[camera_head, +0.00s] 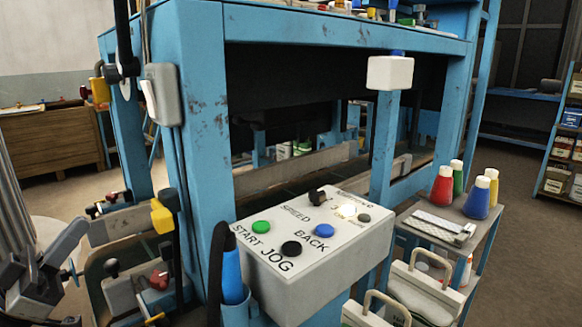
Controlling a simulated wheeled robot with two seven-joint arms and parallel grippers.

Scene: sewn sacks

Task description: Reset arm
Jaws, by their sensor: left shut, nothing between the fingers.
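My left gripper (38,290) is at the lower left edge, dark grey, shut and empty. It is beside the lower part of the blue machine frame (200,130) and apart from the control box. My right gripper is not in view. The grey control box (330,240) stands in front of the frame. It carries a green START button (261,227), a black JOG button (291,248), a blue BACK button (323,230) and a black knob (317,197) by SPEED. A pale lamp on it looks lit.
A small side table (408,220) at right holds red, green, blue and yellow cones. Pale items with looped handles (430,285) are below it. A blue cylinder in a holder (231,275) stands before the control box. Clamps and levers (135,260) crowd the lower left. Open floor (520,250) lies at right.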

